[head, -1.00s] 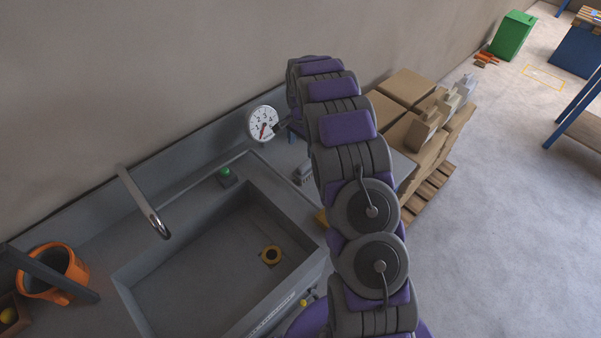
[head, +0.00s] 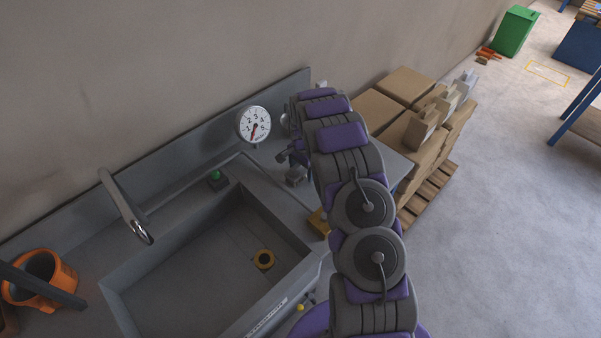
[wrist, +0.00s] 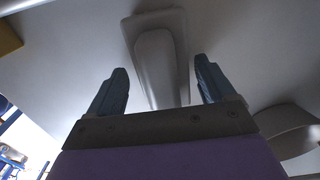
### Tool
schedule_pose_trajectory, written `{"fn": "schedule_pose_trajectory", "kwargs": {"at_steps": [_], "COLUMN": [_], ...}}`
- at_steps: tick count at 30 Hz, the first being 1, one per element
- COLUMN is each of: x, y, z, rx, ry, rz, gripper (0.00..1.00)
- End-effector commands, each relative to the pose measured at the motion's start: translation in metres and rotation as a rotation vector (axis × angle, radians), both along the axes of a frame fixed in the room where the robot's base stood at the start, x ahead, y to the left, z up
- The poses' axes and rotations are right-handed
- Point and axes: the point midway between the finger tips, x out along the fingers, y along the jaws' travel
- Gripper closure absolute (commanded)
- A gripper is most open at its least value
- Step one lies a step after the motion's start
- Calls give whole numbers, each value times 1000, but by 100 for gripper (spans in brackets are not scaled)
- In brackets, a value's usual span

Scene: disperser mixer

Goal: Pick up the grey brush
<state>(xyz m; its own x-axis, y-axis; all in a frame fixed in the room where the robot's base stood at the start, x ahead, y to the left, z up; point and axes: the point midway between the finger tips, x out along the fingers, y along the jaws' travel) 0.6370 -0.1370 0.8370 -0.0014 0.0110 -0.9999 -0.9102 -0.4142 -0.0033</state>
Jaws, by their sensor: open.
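The grey brush (wrist: 158,48) appears in the wrist view as a long pale-grey shape with a broader far end. It lies on the grey counter, and its near part shows between my fingers. My gripper (wrist: 161,70) is open, with one dark blue finger on each side of the brush and gaps to both. In the head view, a small grey block-like thing, which seems to be the brush (head: 297,176), sits on the counter right of the sink, just below my gripper (head: 284,156). My arm hides part of that area. Whether the fingers reach down to its height I cannot tell.
A sink (head: 200,275) with a faucet (head: 126,208) is on the left. A round gauge (head: 254,125) stands by the wall, close to my gripper. A yellow-brown block (head: 319,222) lies at the counter edge. Cardboard boxes (head: 408,85) are stacked beyond the counter.

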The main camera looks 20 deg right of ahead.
Motion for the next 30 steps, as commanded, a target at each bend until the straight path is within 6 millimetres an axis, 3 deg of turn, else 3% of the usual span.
{"fn": "schedule_pose_trajectory", "kwargs": {"at_steps": [5, 24, 30], "x": [0, 1, 0], "y": [8, 3, 7], "z": [2, 0, -1], "rx": [-9, -3, -7], "ry": [0, 2, 7], "rz": [2, 2, 2], "gripper": [19, 80, 80]}}
